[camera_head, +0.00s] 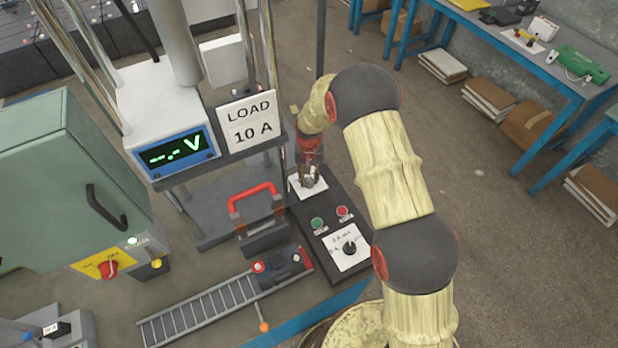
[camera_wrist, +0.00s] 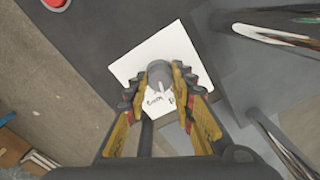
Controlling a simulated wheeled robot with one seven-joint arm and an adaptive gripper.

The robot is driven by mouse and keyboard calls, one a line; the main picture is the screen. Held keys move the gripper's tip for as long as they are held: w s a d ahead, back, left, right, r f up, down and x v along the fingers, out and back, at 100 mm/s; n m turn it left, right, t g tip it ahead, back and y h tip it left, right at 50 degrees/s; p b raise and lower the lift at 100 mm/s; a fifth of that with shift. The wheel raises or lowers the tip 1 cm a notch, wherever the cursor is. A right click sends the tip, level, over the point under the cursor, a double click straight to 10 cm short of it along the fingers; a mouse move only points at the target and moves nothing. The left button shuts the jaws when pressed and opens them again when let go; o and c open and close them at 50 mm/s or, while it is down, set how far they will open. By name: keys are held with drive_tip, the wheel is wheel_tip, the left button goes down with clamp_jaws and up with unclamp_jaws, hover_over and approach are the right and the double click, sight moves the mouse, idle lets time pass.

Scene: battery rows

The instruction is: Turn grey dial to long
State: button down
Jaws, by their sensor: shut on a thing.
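The grey dial (camera_wrist: 160,73) sits on a white label plate (camera_wrist: 140,61) on a dark panel. In the wrist view my gripper (camera_wrist: 159,81) has its two fingers around the dial, one on each side, shut on it. A white pointer mark shows on the dial. Some lettering shows on the plate below the dial, partly hidden by my fingers, and I cannot read all of it. In the head view my gripper (camera_head: 309,176) reaches down onto the far end of the dark control box (camera_head: 331,208), and it mostly hides the dial there.
On the same box are a green button (camera_head: 317,223), a red button (camera_head: 342,212) and a black dial (camera_head: 349,248) on a white plate. A red handle (camera_head: 252,194) stands left of the box. The load tester with the sign (camera_head: 251,121) rises close behind. Open floor lies right.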

sight(309, 179)
drive_tip(key=m, duration=0.5)
idle(0.6)
drive_tip(key=c, duration=1.5)
unclamp_jaws()
drive_tip(key=shift+r, duration=0.1)
wheel_tip(309, 179, up, 12)
